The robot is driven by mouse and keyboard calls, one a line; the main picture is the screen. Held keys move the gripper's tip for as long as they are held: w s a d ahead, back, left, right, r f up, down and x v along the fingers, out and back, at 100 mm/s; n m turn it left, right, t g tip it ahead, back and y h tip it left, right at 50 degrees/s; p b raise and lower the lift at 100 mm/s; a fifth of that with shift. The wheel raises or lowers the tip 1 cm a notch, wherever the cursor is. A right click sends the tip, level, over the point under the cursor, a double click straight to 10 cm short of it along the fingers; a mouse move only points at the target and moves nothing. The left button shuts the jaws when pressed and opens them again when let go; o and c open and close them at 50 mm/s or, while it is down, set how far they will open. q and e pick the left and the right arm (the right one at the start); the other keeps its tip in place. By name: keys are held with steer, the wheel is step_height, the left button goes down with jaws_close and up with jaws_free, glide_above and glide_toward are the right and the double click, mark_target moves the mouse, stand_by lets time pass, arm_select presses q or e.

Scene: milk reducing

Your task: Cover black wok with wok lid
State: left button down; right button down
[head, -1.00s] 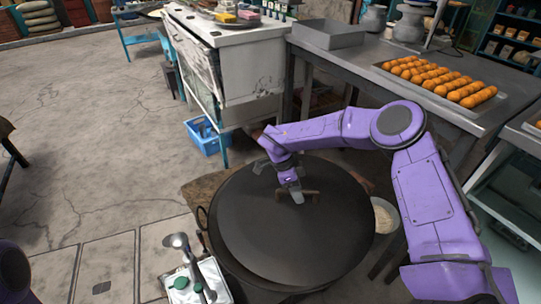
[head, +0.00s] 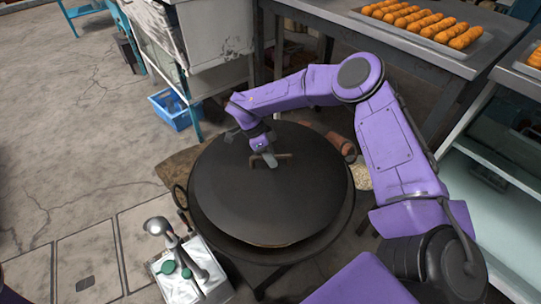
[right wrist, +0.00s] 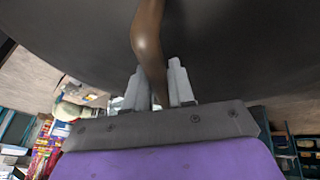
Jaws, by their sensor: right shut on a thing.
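The wok lid (head: 235,205) is a wide dark grey disc with a brown handle on top. My right gripper (head: 269,160) is shut on that handle (right wrist: 149,45), which also shows between its fingers in the right wrist view (right wrist: 155,90). The lid lies over the black wok (head: 344,217) and hides most of it. The wok's dark rim shows at the right and front, and a loop handle (head: 180,197) at its left. A thin light brown sliver shows under the lid's front edge. I cannot tell whether the lid touches the rim all round. My left gripper is out of view.
A metal box with green-topped parts and a lamp-like fitting (head: 195,268) stands close at the front left. A pale-filled container (head: 361,177) stands right of the wok. A blue crate (head: 172,108) lies behind. A table with a tray of orange food (head: 425,25) is at the back right.

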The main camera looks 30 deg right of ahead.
mark_target(271, 172)
step_height(271, 172, down, 8)
steer(key=b, duration=0.5)
steer(key=shift+s+r, duration=0.1)
steer(key=shift+f+b, duration=0.45)
steer(key=shift+f, duration=0.1)
steer(key=shift+f, duration=0.25)
steer(key=c, duration=0.9)
jaws_free()
steer(key=v, duration=1)
steer(key=shift+a+r+b, duration=0.15)
steer(key=shift+r+b, duration=0.15)
steer(key=shift+b, duration=0.1)
